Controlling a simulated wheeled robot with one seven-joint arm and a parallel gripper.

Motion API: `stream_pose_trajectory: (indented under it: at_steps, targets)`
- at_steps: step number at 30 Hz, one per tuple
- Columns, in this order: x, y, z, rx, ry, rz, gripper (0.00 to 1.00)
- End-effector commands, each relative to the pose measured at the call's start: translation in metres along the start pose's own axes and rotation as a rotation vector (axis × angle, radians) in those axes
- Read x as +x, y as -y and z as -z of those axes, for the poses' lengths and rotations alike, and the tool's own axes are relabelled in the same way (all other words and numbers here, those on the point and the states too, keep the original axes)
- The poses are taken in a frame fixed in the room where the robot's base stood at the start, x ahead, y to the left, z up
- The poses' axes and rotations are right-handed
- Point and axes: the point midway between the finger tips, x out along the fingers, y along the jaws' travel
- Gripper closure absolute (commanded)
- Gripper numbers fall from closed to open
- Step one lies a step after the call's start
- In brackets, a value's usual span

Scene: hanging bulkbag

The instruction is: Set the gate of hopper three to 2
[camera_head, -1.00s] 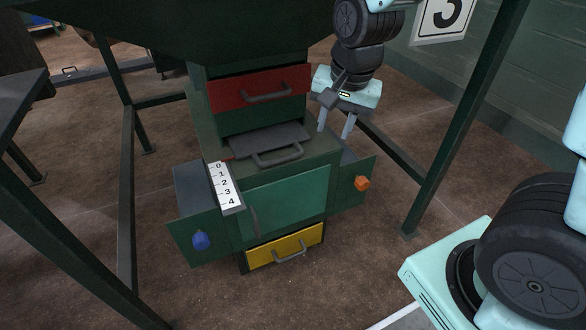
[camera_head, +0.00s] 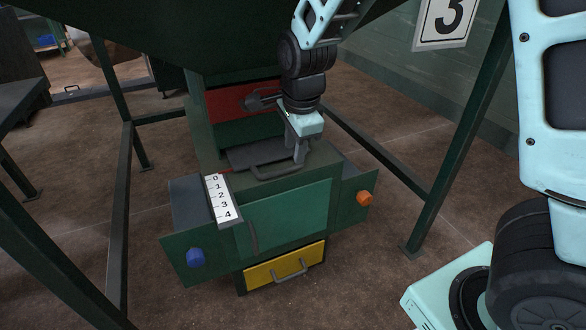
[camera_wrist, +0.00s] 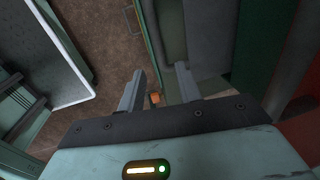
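Hopper three stands under the sign with a 3 (camera_head: 446,20). Its gate is a dark grey sliding plate (camera_head: 240,157) with a bar handle (camera_head: 272,172) at its front. A white scale (camera_head: 219,200) marked 0 to 4 lies left of the gate; a small red pointer (camera_head: 226,171) sits by its 0 end. My gripper (camera_head: 300,157) points down over the handle's right end; whether it touches is unclear. In the wrist view my gripper (camera_wrist: 158,80) has its two fingers apart, with no handle clearly seen between them.
A red drawer (camera_head: 228,103) is above the gate, partly hidden by my arm. A green panel (camera_head: 285,220) and a yellow drawer (camera_head: 262,276) are below. A blue knob (camera_head: 195,257) is at left, an orange knob (camera_head: 365,198) at right. Green frame legs (camera_head: 455,130) stand around the hopper.

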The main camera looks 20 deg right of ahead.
Motion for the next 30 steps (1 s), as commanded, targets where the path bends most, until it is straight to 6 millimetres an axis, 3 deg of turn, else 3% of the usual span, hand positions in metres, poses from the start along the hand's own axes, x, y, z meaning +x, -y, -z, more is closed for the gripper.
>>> stream_pose_trajectory:
  at_steps: [1,3,9,21,25,30]
  targets:
    - [0.015,-0.001,0.000,0.000,0.000,-0.001,0.66]
    - [0.027,-0.001,0.000,0.002,0.000,-0.001,0.66]
    - [0.047,-0.001,0.000,0.000,0.001,0.000,0.66]
    - [0.051,0.000,0.000,-0.001,0.001,0.001,0.66]
    - [0.051,0.000,0.000,-0.001,0.001,0.001,1.00]
    - [0.050,-0.001,0.000,-0.001,0.001,0.000,1.00]
